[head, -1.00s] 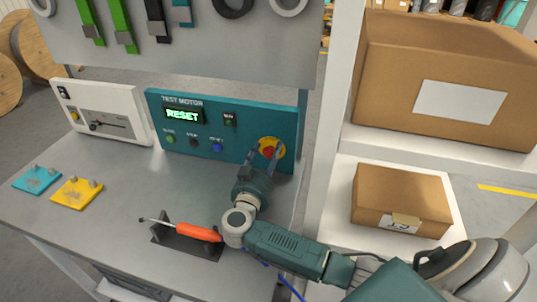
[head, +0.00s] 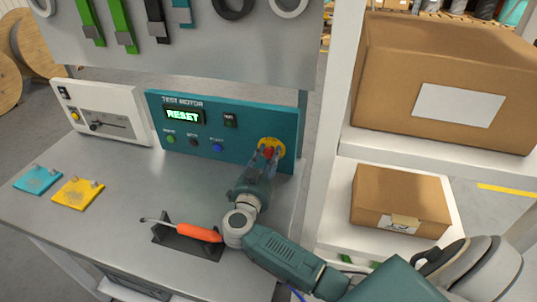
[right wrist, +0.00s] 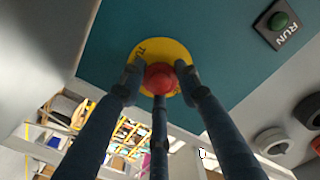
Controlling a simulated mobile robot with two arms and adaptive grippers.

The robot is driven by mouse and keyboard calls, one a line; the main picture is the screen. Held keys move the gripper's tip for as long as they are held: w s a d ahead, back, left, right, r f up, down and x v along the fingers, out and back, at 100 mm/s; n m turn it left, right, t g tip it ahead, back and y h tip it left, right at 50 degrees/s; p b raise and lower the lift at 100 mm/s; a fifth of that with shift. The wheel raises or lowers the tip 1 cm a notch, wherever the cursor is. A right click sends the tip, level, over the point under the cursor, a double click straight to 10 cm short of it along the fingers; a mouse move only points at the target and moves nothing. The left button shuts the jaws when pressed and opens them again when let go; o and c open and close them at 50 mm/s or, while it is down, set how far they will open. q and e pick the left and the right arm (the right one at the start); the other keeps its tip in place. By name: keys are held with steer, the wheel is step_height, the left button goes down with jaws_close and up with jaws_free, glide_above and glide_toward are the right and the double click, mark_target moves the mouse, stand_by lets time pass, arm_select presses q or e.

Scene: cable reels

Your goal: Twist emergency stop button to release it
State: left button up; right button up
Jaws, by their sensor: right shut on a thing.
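The emergency stop button is a red knob (right wrist: 160,78) on a round yellow plate (right wrist: 158,50), at the right end of the teal test motor panel (head: 225,112). The panel's display (head: 183,116) reads RESET. My right gripper (head: 268,154) is at the button, with its fingers around the red knob. In the right wrist view the fingers of this gripper (right wrist: 160,80) lie on either side of the knob, and a third finger shows below it. The fingers partly cover the knob and plate. My left gripper is not in view.
A white panel (head: 103,112) stands left of the teal one. Blue (head: 38,180) and yellow (head: 78,193) plates lie on the bench. Cardboard boxes (head: 400,199) fill the shelves at right.

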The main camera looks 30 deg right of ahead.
steer(key=m, duration=0.5)
steer(key=shift+r, duration=0.15)
steer(key=shift+d, duration=0.1)
stand_by(0.4)
steer(key=o, duration=1.2)
steer(key=shift+s, duration=0.15)
steer(key=shift+s+a, duration=0.2)
steer(key=shift+a, duration=0.2)
steer(key=v, duration=1.1)
steer(key=shift+s, duration=0.2)
